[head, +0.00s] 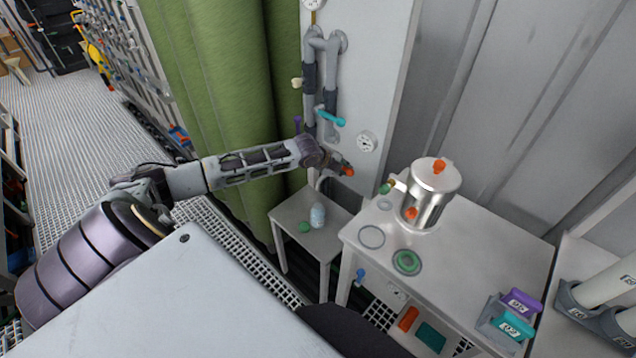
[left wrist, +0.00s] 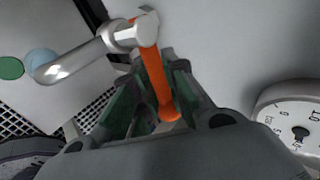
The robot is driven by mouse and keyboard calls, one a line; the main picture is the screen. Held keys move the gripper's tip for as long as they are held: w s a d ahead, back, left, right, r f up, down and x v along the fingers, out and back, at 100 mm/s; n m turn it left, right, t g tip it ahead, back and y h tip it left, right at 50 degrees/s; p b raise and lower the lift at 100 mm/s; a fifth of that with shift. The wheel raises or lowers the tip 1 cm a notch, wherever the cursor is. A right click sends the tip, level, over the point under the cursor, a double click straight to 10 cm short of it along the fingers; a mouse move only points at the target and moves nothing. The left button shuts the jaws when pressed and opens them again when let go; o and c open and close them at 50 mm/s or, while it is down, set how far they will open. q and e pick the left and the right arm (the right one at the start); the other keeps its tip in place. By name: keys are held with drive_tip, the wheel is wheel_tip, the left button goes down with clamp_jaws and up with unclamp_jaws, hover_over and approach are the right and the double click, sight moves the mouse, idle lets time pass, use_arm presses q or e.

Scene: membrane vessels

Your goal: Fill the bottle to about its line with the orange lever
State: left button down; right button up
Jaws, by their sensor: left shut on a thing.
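The orange lever (left wrist: 157,80) is on a silver tap with a bent spout (left wrist: 75,62) on the grey wall panel. My left gripper (left wrist: 150,105) is around the lever and shut on it. In the head view my left gripper (head: 338,164) reaches the panel, with the orange lever end (head: 348,171) showing at its tip. The small clear, bluish bottle (head: 317,215) stands upright on the small low table (head: 290,212), below the tap. In the wrist view its bluish top (left wrist: 42,62) shows near the spout end. Its line and fill level are too small to tell. My right gripper is not in view.
A green cap (head: 304,227) lies beside the bottle. A steel vessel (head: 432,190) with orange parts stands on the larger white table (head: 480,240). A teal lever (head: 330,118) and a round gauge (head: 366,141) are on the panel. Green curtain-like material (head: 230,90) hangs behind my left arm.

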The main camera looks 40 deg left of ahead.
use_arm(q)
drive_tip(key=shift+d+f+n+y+p, duration=0.2)
drive_tip(key=shift+d+n+y+p, duration=0.2)
drive_tip(key=shift+d+n+y, duration=0.25)
drive_tip(key=shift+a, duration=0.1)
drive_tip(key=c, duration=1.7)
unclamp_jaws()
drive_tip(key=shift+w, duration=0.1)
drive_tip(key=shift+o, duration=1.3)
drive_tip(key=shift+w+r, duration=0.15)
drive_tip(key=shift+w, duration=0.05)
